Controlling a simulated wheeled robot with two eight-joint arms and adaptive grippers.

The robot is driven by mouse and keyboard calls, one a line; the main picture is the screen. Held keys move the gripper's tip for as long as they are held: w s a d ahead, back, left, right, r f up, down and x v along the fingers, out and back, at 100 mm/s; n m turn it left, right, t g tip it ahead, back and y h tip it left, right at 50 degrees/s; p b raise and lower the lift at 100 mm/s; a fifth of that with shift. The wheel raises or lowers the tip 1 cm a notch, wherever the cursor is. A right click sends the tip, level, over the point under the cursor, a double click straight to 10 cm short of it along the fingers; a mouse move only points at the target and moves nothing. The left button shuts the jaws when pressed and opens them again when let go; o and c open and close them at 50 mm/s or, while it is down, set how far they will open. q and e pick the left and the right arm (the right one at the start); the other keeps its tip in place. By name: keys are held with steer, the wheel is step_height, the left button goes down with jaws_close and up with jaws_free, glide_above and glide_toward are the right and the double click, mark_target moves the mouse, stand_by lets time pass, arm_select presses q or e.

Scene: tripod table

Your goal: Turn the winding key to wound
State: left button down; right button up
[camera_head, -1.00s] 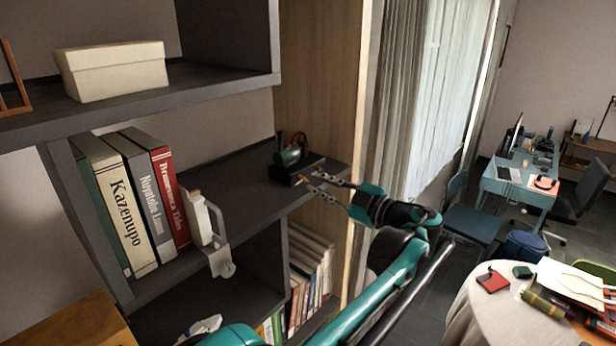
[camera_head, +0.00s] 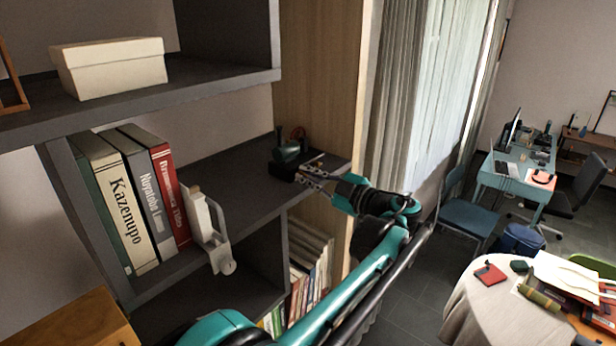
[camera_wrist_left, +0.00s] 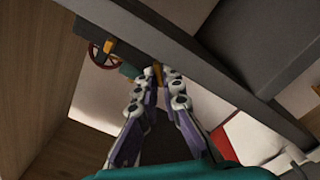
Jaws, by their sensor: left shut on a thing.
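A small dark green model engine (camera_head: 288,153) on a black base (camera_head: 282,173) stands near the right end of the middle shelf. Its red wheel (camera_head: 298,133) shows behind it, and also in the left wrist view (camera_wrist_left: 104,60). My left gripper (camera_head: 307,172) is at the engine's front right side. In the left wrist view, its fingertips (camera_wrist_left: 157,80) close around a small brass-coloured winding key (camera_wrist_left: 157,70). The key is mostly hidden by the fingers, so its angle cannot be told. Another brass-coloured part (camera_wrist_left: 108,46) sits near the wheel. My right gripper is not in view.
Several upright books (camera_head: 130,200) and a white bookend (camera_head: 209,230) stand left on the same shelf (camera_head: 240,185). A wooden side panel (camera_head: 318,90) rises behind the engine. A white box (camera_head: 110,68) is on the shelf above. Shelf between bookend and engine is clear.

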arm_select(q)
steer(key=m, duration=0.2)
steer(key=shift+m+b, duration=0.4)
steer(key=shift+w+m+b, duration=0.1)
steer(key=shift+m+b, duration=0.2)
steer(key=shift+m, duration=1.6)
steer(key=c, duration=2)
jaws_free()
steer(key=shift+o, duration=0.3)
steer(key=shift+d, duration=0.1)
steer(key=v, duration=1.2)
